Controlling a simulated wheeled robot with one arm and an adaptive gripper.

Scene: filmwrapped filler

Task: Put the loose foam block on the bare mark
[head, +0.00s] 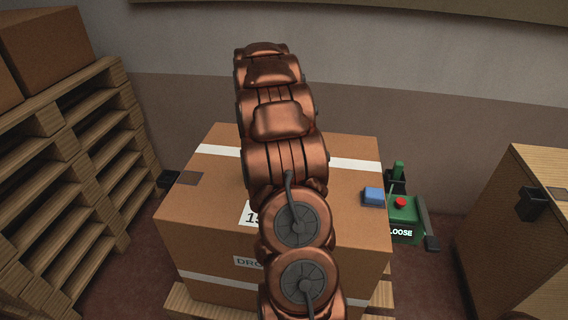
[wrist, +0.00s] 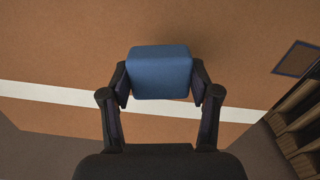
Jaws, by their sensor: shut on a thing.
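My gripper (wrist: 160,88) is shut on a blue foam block (wrist: 160,72) in the wrist view, one finger on each side. The block is over the brown top of a taped carton, near a white strip. I cannot tell its height above the carton. My gripper and this block are hidden behind my arm in the head view. The bare mark (head: 191,178), a dark brown square, is at the left of the carton top (head: 345,233). It also shows at the right of the wrist view (wrist: 297,58) with nothing on it, apart from the block.
Another blue block (head: 373,196) sits at the carton's right edge, beside a green holder marked LOOSE (head: 402,218) with a red knob. A wall is behind.

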